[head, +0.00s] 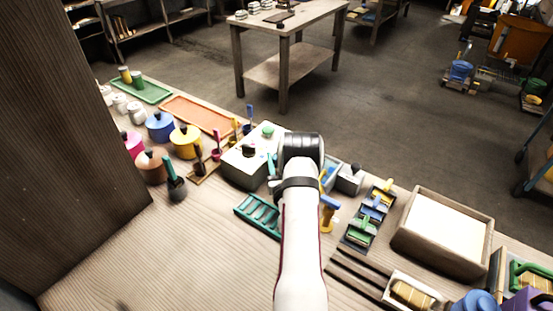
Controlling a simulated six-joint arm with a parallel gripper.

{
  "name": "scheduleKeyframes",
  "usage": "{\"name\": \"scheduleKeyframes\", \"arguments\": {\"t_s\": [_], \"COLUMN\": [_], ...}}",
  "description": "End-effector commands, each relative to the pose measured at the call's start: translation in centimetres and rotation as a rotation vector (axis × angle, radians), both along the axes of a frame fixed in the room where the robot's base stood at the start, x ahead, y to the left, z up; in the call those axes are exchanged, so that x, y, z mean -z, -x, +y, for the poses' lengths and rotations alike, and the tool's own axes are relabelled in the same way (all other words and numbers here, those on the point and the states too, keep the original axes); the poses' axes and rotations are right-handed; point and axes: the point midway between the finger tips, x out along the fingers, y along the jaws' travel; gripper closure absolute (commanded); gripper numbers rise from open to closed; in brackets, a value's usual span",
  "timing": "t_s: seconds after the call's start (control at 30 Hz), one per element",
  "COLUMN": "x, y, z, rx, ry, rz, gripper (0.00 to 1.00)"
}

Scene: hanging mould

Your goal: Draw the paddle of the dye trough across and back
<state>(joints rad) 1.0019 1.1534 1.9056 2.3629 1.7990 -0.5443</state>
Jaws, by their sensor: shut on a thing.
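My gripper (302,150) is over the middle of the bench, at the far end of my white arm. Its black wrist covers the fingertips and most of what lies under them. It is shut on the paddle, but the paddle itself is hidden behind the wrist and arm. A blue trough-like tray (332,176) shows in part just right of the wrist. I take it for the dye trough; its left part is hidden, and I cannot tell how the paddle sits in it.
A pale box (245,165) stands close left of the wrist. A teal rack (260,215) lies left of my arm. A blue-handled yellow tool (328,212) stands close right. Coloured scrapers (370,212) and a wooden sand box (443,230) lie farther right. The front left bench is clear.

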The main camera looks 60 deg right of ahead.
Motion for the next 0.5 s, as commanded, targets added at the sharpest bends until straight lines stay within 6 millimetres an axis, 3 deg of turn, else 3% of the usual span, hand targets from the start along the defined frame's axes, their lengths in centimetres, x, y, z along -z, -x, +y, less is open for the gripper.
{"name": "scheduleKeyframes", "arguments": {"t_s": [0.13,0.37,0.5], "x": [0.0,0.0,0.0], "y": [0.6,4.2,4.8], "z": [0.0,-0.1,0.0], "rx": [0.0,0.003,0.001], "ry": [0.0,0.0,0.0], "rz": [0.001,0.001,0.0], "gripper": [1.0,1.0,1.0]}}
